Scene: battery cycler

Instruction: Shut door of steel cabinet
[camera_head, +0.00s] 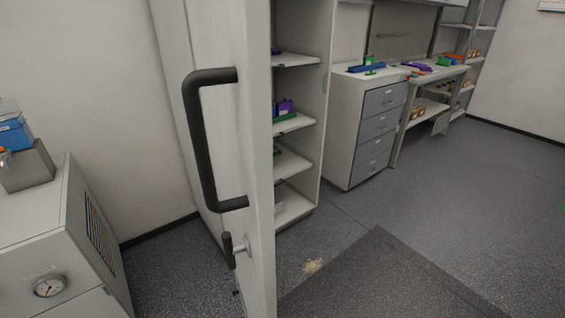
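The steel cabinet (318,110) stands at the centre with its shelves exposed, so its door is open. The grey-white door (170,90) swings toward me and takes up the left middle of the head view. A black bar handle (204,140) is on the door face, with a small dark latch lever (230,250) below it. Inside, a purple and green item (285,110) sits on a shelf. The door hides part of the shelves. Neither of my grippers shows in the head view.
A white machine with a gauge (48,285) and a blue box (14,135) stand at left. A drawer unit (370,130) and bench (435,85) are at the back right. A dark mat (385,280) lies on open floor with a pale patch (313,265) beside it.

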